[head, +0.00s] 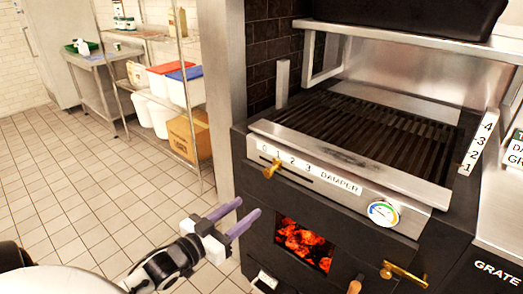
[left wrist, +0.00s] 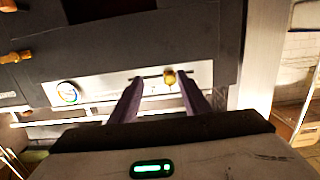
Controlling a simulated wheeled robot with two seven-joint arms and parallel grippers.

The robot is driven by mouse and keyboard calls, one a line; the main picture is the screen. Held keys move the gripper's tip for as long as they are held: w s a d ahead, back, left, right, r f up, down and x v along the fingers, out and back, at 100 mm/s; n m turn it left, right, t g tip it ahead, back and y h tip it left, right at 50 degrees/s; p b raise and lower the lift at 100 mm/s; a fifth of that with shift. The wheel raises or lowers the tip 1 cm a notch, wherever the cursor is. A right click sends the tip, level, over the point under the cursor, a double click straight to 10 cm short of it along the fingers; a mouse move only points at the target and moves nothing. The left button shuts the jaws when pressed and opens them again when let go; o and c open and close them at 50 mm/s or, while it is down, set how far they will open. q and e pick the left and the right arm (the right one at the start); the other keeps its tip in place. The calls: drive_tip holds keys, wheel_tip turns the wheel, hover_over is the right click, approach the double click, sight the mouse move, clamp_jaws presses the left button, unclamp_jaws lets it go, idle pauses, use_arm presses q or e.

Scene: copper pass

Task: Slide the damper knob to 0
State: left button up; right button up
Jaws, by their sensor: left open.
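The brass damper knob (head: 271,168) sticks out of a dark slot in the grill's steel front panel, under the damper scale (head: 310,170) marked 0, 1, 2, 3. The knob stands near the slot's left end, around 0 to 1; its exact mark is hard to tell. My left gripper (head: 248,207) is open and empty, its two purple fingers pointing at the grill front, below and short of the knob. In the left wrist view the knob (left wrist: 169,77) shows beyond the fingertips, between them and nearer the right finger; they look apart from it. My right gripper is not in view.
Below the panel is a firebox opening with glowing coals (head: 304,243). A round gauge (head: 383,213) and another brass handle (head: 403,274) are to the right. A steel post (head: 226,100) rises left of the grill. The tiled floor at left is clear.

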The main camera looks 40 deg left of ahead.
sight(266, 173)
use_arm(q)
drive_tip(key=shift+t, duration=0.4)
drive_tip(key=w+r, duration=0.1)
drive_tip(key=w, duration=0.2)
drive_tip(key=w+a+r, duration=0.1)
drive_tip(key=w, duration=0.3)
drive_tip(key=w+a+r, duration=0.1)
drive_tip(key=w+r, duration=0.1)
drive_tip(key=w, duration=0.1)
drive_tip(key=shift+w+p, duration=0.25)
drive_tip(key=shift+p, duration=0.1)
